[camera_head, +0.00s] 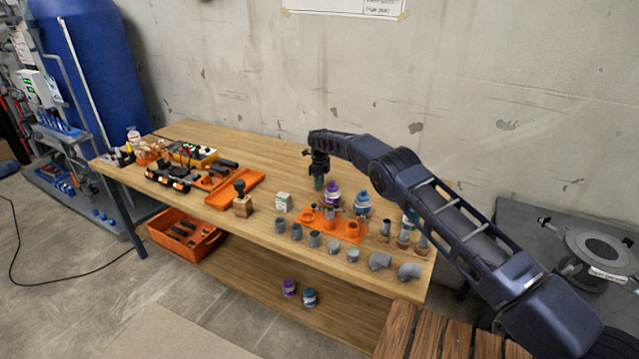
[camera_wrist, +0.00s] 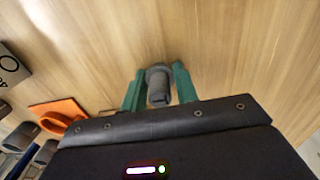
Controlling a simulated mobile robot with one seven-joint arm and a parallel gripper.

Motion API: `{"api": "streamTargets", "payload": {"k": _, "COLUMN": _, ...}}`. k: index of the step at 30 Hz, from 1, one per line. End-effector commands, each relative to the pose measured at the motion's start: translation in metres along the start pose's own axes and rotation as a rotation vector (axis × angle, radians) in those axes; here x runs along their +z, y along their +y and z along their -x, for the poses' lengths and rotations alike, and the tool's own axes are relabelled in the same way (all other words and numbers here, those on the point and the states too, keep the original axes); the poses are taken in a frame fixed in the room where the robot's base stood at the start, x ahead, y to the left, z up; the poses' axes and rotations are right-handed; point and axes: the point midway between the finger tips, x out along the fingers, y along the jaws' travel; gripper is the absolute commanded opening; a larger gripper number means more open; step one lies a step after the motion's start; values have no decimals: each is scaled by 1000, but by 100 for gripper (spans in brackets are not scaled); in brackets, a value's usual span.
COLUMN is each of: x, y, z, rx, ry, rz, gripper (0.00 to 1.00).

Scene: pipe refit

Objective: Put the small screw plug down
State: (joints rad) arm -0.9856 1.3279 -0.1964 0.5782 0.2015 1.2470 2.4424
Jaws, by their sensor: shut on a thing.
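The small screw plug (camera_wrist: 158,84) is a grey, round, stepped piece. It sits between the two green fingers of my gripper (camera_wrist: 159,90) in the wrist view, with bare wood behind it. In the head view my gripper (camera_head: 319,183) points down over the workbench (camera_head: 235,143), behind the orange holder. The plug is too small to make out there. I cannot tell whether the plug touches the bench top.
An orange holder (camera_head: 326,228) with fittings stands in front of my gripper, also in the wrist view (camera_wrist: 58,112). Purple (camera_head: 332,193) and blue (camera_head: 362,203) containers stand close right. Grey fittings (camera_head: 333,247) line the front. Bare wood lies behind and left.

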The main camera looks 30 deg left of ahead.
Motion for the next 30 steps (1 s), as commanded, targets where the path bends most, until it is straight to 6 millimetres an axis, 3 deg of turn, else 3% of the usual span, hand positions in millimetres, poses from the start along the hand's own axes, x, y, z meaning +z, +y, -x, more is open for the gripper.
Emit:
{"api": "streamTargets", "payload": {"k": 11, "x": 0, "y": 0, "z": -3, "rx": -1, "ry": -1, "rz": 0, "gripper": 8}}
{"api": "streamTargets", "payload": {"k": 12, "x": 0, "y": 0, "z": -2, "rx": -1, "ry": -1, "rz": 0, "gripper": 37}}
{"api": "streamTargets", "payload": {"k": 15, "x": 0, "y": 0, "z": -2, "rx": -1, "ry": -1, "rz": 0, "gripper": 51}}
{"api": "streamTargets", "payload": {"k": 25, "x": 0, "y": 0, "z": 1, "rx": -1, "ry": -1, "rz": 0, "gripper": 51}}
{"api": "streamTargets", "payload": {"k": 30, "x": 0, "y": 0, "z": 21, "rx": -2, "ry": -2, "rz": 0, "gripper": 51}}
